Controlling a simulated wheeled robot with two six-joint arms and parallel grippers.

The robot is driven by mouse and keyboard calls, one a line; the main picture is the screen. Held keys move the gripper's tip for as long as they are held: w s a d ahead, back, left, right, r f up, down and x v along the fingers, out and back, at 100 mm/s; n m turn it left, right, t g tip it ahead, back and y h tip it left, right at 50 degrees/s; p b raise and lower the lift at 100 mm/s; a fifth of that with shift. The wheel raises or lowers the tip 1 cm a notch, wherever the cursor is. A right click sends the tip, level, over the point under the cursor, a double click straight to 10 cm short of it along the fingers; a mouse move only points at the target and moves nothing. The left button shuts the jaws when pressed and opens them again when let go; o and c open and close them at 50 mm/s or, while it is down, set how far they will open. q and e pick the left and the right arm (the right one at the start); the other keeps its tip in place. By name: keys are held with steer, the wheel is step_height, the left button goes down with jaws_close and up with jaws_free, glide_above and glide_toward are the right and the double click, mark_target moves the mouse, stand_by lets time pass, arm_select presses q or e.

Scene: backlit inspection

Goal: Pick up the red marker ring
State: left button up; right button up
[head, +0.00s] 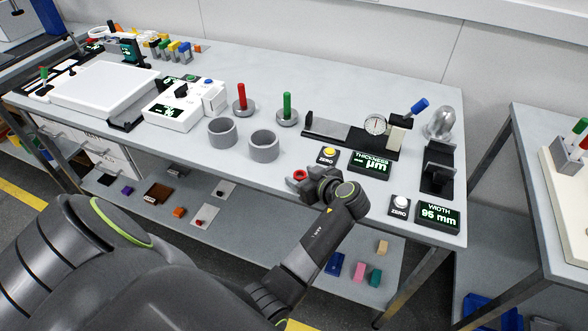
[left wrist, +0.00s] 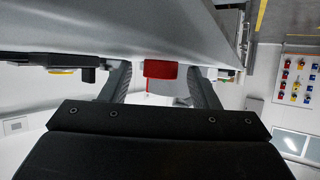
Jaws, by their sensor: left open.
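The red marker ring (head: 300,175) is on the grey bench top near its front edge, right at the tip of my left gripper (head: 298,180). In the left wrist view the ring (left wrist: 160,69) shows as a red band between the two dark fingers, ahead of the palm. My left gripper is open, with a gap on each side of the ring in that view. Part of the ring is hidden by the gripper in the head view. My right gripper is not in view.
Two grey cups (head: 263,146) stand behind and left of the ring. A yellow-button ZERO box (head: 328,156) and the thickness display (head: 370,164) are close on the right. A white-button ZERO box (head: 400,205) stands near the front edge. Bench space left of the gripper is clear.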

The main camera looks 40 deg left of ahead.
arm_select(q)
steer(key=shift+s+d, duration=0.15)
steer(key=shift+d, duration=0.05)
steer(key=shift+d+r, duration=0.1)
steer(key=shift+d, duration=0.2)
steer(key=c, duration=0.6)
steer(key=shift+a, duration=0.1)
steer(key=shift+c, duration=2.3)
steer(key=shift+r, duration=0.4)
step_height(320, 180, up, 9)
steer(key=b, duration=0.1)
arm_select(e)
steer(key=d, duration=0.1)
steer(key=d+f, duration=0.1)
steer(key=shift+s+d+f, duration=0.2)
steer(key=shift+d, duration=0.2)
